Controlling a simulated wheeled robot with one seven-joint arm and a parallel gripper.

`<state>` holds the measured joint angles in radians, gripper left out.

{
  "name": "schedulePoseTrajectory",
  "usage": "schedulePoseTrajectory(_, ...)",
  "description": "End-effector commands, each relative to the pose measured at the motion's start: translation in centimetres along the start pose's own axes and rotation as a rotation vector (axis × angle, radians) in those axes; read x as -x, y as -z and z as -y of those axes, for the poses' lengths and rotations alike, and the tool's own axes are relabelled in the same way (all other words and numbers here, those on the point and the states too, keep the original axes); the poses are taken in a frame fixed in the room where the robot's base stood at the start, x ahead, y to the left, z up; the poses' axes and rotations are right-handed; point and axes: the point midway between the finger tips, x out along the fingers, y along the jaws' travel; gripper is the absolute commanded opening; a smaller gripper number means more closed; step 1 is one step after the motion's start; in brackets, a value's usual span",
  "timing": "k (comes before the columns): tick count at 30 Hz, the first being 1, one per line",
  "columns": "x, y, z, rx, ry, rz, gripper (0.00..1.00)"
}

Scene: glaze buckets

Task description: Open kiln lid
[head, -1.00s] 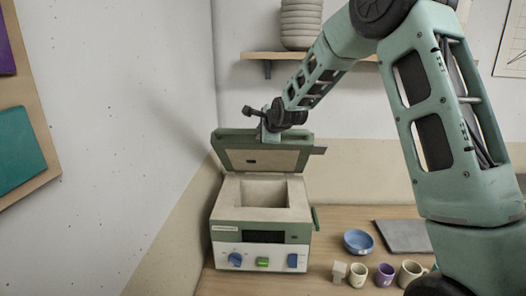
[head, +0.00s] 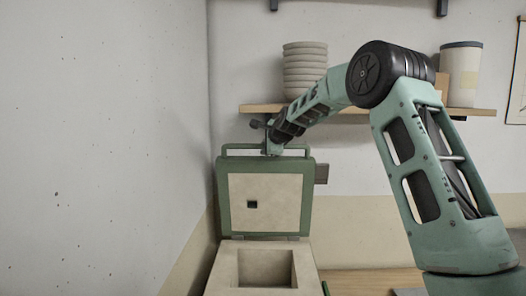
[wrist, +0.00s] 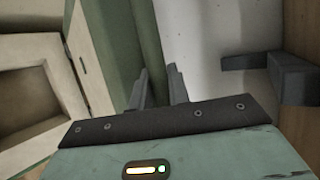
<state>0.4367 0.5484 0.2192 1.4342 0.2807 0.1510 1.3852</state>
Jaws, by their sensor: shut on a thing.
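The kiln lid (head: 285,195), a green frame with a pale inner panel, stands raised and close to upright at the back of the kiln body (head: 221,272). The open kiln chamber shows below it. My gripper (head: 271,149) is at the lid's top edge, shut on the green bar handle (head: 238,147). The arm and gripper cover part of the handle.
A wooden shelf (head: 258,108) behind the kiln carries a stack of pale bowls (head: 305,68) and a cream container (head: 460,75). My forearm passes close in front of it. The left wall (head: 110,150) is near the kiln.

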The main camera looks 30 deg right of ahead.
Motion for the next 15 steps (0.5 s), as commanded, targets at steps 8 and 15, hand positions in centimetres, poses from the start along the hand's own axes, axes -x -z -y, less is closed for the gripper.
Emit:
schedulePoseTrajectory(8,-0.10,0.21,0.20,0.001,0.001,-0.001,0.00)
schedulePoseTrajectory(15,-0.09,0.19,0.19,0.001,0.001,-0.001,0.26)
